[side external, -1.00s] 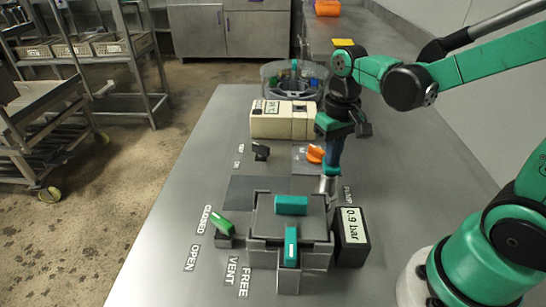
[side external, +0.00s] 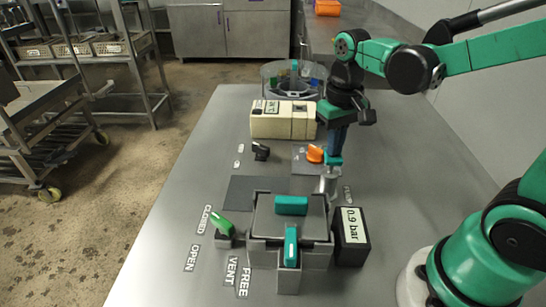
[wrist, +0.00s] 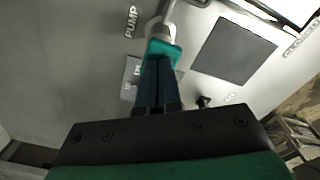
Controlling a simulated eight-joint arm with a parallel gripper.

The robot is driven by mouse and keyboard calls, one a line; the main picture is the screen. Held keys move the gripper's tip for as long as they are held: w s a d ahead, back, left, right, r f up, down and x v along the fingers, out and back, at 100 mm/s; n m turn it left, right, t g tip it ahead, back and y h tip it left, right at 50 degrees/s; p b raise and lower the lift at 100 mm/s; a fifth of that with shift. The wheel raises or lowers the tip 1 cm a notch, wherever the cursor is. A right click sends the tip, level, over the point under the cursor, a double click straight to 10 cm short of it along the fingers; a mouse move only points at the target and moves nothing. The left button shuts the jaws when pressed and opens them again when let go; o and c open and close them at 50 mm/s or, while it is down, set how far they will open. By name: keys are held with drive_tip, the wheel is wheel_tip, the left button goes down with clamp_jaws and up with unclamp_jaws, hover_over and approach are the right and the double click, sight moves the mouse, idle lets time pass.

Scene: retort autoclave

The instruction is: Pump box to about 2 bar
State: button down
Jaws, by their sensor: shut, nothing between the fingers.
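The grey box (side external: 262,218) has a teal handle (side external: 291,205) on its lid and a teal latch (side external: 291,246) at the front. The gauge (side external: 352,225) beside it reads 0.9 bar. The pump (side external: 327,186) stands upright behind the box, with a teal top (side external: 333,160) that also shows in the wrist view (wrist: 163,48). My gripper (side external: 336,150) is shut and empty, pointing down at the pump's top; I cannot tell whether its tips touch it. The green valve lever (side external: 219,222) lies near the CLOSED label, left of the box.
A cream device (side external: 283,120) and a round clear-walled container (side external: 294,78) stand farther back. A black lever (side external: 261,151) and an orange knob (side external: 315,153) sit between them and the box. The table's left front is mostly clear.

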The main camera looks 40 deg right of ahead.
drive_tip(key=shift+f, duration=1.1)
drive_tip(key=shift+r, duration=1.1)
drive_tip(key=shift+f, duration=1.05)
idle(0.3)
drive_tip(key=shift+r, duration=1.05)
drive_tip(key=shift+f, duration=0.65)
drive_tip(key=shift+r, duration=0.65)
idle(0.5)
